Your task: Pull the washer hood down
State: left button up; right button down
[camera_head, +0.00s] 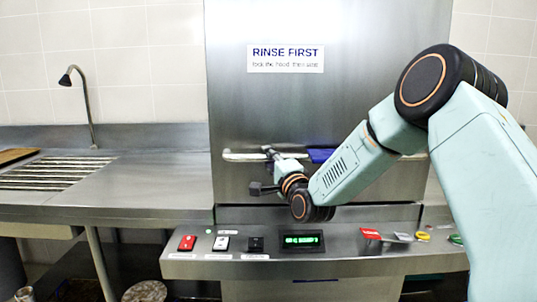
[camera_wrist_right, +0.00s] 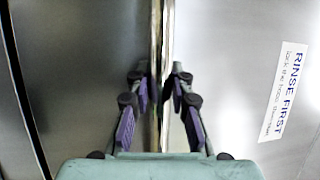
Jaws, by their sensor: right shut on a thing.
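The washer hood (camera_head: 360,100) is a tall brushed-steel front with a "RINSE FIRST" label; its lower edge is just above the control panel. Its horizontal handle bar (camera_head: 236,157) runs across the lower front, with a blue part (camera_head: 320,156) at the middle. My right gripper (camera_head: 266,168) is at the bar, left of the blue part. In the right wrist view the bar (camera_wrist_right: 157,40) passes between the purple-padded fingers of the right gripper (camera_wrist_right: 159,85), which is shut on it. My left gripper is not in view.
Below the hood, a steel control panel (camera_head: 350,264) carries a red switch (camera_head: 187,243), a green display (camera_head: 302,241) and several coloured buttons. A drain counter (camera_head: 130,190) with a faucet (camera_head: 82,105) is at left. My right arm covers the right side.

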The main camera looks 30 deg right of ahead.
jog(key=shift+d+f+b, duration=0.1)
jog(key=shift+f+b, duration=0.2)
jog(key=shift+f, duration=0.5)
jog(key=shift+f, duration=0.1)
jog(key=c, duration=1.2)
grip_release()
jog(key=shift+s+d, duration=0.1)
jog(key=shift+d, duration=0.05)
jog(key=shift+o, duration=0.2)
jog(key=shift+a, duration=0.2)
jog(key=v, duration=1.2)
jog(key=shift+d, duration=0.1)
